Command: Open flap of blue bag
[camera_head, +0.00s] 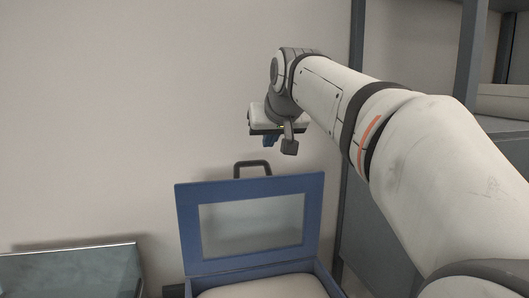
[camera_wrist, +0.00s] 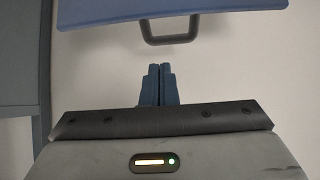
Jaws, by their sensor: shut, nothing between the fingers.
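The blue bag (camera_head: 323,278) stands at the bottom middle of the head view, cut off by the lower edge. Its flap (camera_head: 189,232), a blue frame around a pale window, stands raised, and a pale padded surface shows in the bag below it. A dark handle (camera_head: 253,164) shows above the flap's top edge. My gripper (camera_head: 268,141) is above the handle, apart from it. In the wrist view my gripper's blue fingers (camera_wrist: 159,72) are together and empty, with a gap to the handle (camera_wrist: 170,41) and the flap (camera_wrist: 215,12).
A grey-topped case or table (camera_head: 70,272) is at the lower left. A dark metal rack (camera_head: 468,50) with shelves stands on the right, behind my arm. The pale wall behind is bare, and the space left of my gripper is clear.

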